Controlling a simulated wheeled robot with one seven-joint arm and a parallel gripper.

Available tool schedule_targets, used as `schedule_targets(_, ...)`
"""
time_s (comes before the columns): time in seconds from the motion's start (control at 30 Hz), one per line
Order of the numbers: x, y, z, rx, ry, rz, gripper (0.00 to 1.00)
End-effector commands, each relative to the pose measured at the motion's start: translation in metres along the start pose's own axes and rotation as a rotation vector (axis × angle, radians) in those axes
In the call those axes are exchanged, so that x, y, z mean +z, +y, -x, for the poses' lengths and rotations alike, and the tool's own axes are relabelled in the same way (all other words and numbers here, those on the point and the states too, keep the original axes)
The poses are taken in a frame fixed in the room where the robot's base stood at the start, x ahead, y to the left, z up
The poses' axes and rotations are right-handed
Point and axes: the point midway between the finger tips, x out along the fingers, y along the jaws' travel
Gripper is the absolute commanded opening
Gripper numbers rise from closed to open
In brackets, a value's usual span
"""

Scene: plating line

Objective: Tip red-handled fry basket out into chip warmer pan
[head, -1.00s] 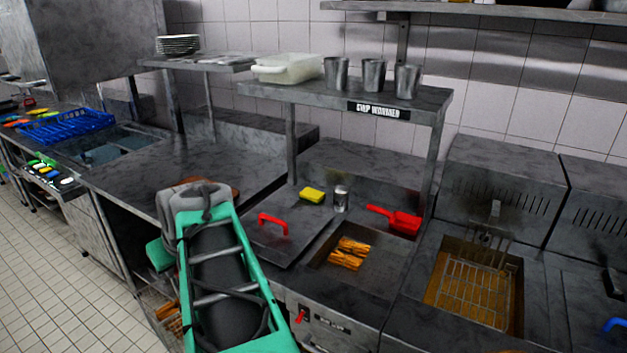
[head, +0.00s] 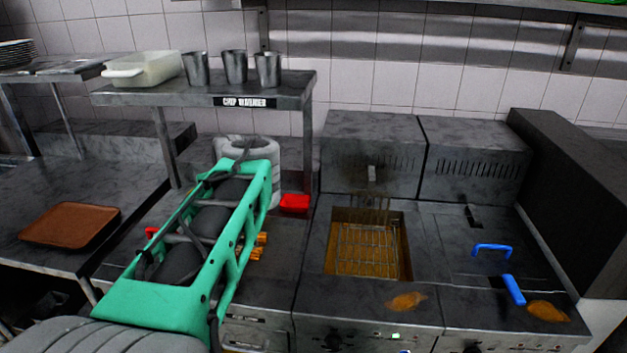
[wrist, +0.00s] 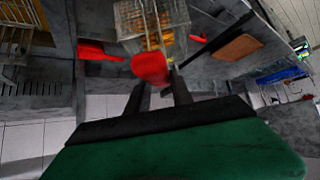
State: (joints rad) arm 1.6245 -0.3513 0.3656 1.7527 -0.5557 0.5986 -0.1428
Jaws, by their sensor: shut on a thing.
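The red handle (wrist: 150,68) of the fry basket lies between the fingers of my gripper (wrist: 160,88) in the wrist view. The wire basket (wrist: 130,18) stretches beyond it with golden chips showing in or through the mesh; I cannot tell which are inside. In the head view my green arm hides my gripper and the held basket. The chip warmer pan (head: 284,240) lies behind and right of my arm, under the labelled shelf. A few chips (head: 259,246) show in it beside the arm. A red scoop (head: 294,203) rests at its back right.
Right of the pan, another wire basket (head: 365,248) sits in an open fryer well. A lid with a blue handle (head: 492,250) is farther right. The warmer shelf (head: 205,98), carrying metal cups and a white tub, overhangs the area. A brown tray (head: 70,225) lies left.

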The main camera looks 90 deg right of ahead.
Motion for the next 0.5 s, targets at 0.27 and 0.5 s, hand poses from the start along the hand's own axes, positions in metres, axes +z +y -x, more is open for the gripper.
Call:
schedule_targets(0.27, 0.014, 0.114, 0.022, 0.16, 0.058, -0.141, 0.0)
schedule_targets(0.5, 0.032, 0.177, 0.043, 0.254, 0.088, -0.217, 0.0)
